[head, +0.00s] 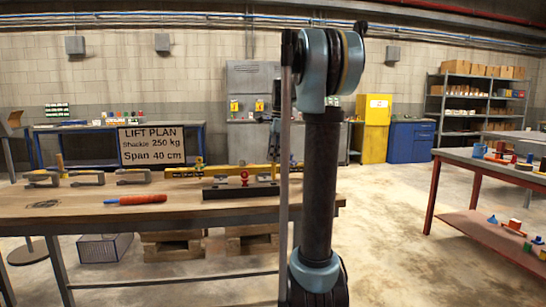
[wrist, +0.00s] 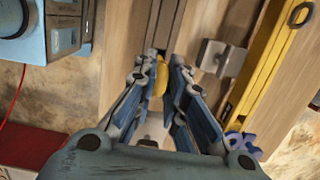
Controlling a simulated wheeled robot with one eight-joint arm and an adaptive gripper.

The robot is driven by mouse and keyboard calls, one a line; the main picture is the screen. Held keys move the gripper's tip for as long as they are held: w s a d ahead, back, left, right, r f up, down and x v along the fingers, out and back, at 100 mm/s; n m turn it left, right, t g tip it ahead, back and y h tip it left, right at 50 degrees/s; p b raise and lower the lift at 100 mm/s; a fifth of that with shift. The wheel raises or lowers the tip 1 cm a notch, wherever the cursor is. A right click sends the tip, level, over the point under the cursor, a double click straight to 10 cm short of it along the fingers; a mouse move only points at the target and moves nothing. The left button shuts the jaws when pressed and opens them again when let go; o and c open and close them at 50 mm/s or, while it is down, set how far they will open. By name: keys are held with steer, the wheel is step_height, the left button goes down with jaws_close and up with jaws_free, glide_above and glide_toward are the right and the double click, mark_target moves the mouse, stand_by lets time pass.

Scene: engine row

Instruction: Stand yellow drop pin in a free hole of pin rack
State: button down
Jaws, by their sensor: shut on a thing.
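My gripper (wrist: 159,70) is shut on the yellow drop pin (wrist: 160,80), which shows as a small yellow piece between the fingertips in the wrist view. The fingers hide much of the pin, and its lower end cannot be made out. A long dark block (head: 240,191), which looks like the pin rack, lies near the front right of the wooden bench in the head view. A dark grey bar (wrist: 165,22), likely the same rack, shows just beyond the fingertips in the wrist view. Its holes cannot be made out.
A yellow beam (head: 212,172) lies behind the dark block; it also shows in the wrist view (wrist: 266,60). A grey bracket (wrist: 222,57) is right of my fingertips.

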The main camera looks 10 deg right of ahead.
mark_target(273, 178)
steer(key=shift+f, duration=3.15)
steer(key=c, duration=1.6)
jaws_free()
steer(key=shift+o, duration=0.2)
step_height(273, 178, up, 12)
steer(key=d, duration=0.1)
steer(key=shift+d, duration=0.4)
steer(key=shift+f, duration=0.15)
steer(key=s+a+f+n+t+h, duration=0.1)
steer(key=s+f+n, duration=0.5)
steer(key=s, duration=0.4)
steer(key=s+a+f+n, duration=0.1)
steer(key=s+f+n, duration=0.2)
steer(key=s+f, duration=0.55)
steer(key=s+f+n+t, duration=0.1)
steer(key=s+f+n, duration=0.8)
steer(key=s+f, duration=0.7)
steer(key=shift+f+h, duration=0.4)
steer(key=shift+f, duration=0.45)
